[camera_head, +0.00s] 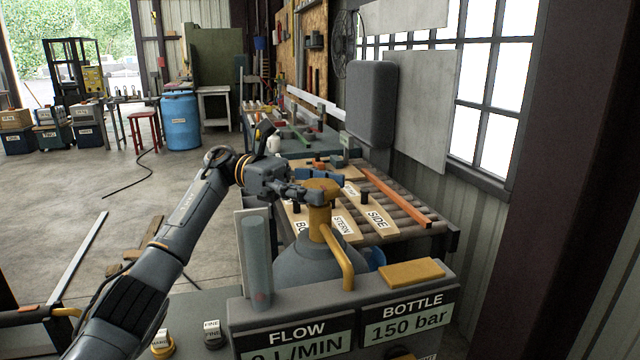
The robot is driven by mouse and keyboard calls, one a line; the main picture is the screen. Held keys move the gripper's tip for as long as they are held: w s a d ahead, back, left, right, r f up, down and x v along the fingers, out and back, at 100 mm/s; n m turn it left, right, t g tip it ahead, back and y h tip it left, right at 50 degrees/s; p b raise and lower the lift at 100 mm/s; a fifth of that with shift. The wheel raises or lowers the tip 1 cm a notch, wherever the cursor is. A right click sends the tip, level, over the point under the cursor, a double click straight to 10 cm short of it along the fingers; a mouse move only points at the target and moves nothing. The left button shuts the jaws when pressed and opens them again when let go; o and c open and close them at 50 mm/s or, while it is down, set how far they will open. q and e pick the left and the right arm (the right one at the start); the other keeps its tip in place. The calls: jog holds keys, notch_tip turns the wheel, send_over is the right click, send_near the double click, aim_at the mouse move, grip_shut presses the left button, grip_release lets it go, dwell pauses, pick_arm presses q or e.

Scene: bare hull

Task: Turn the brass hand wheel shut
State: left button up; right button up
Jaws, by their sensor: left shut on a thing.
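The brass hand wheel (322,184) sits on top of a yellow-brass valve stem (319,222) above a grey gas bottle (300,262). My left gripper (316,186) reaches in from the left and is shut on the wheel, with its dark fingers around the rim. The fingers hide part of the wheel, and I cannot tell how far it is turned. A brass pipe (344,262) bends down from the valve to a grey panel with the labels FLOW (297,334) and BOTTLE 150 bar (408,313). My right gripper is out of view.
A clear flow tube (256,262) stands close left of the bottle. Behind it, a roller bench (442,232) holds wooden boards marked STERN and SIDE and an orange bar (396,197). A blue barrel (181,121) stands far back. The floor at left is mostly open.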

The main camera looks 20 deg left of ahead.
aim_at(303, 183)
pick_arm(q)
jog(key=shift+f, duration=0.1)
dwell(0.3)
jog(key=o, duration=1.2)
jog(key=shift+c, duration=0.2)
jog(key=w+a, duration=0.1)
jog(key=a, duration=0.6)
jog(key=shift+w+a, duration=0.2)
jog(key=shift+w, duration=0.1)
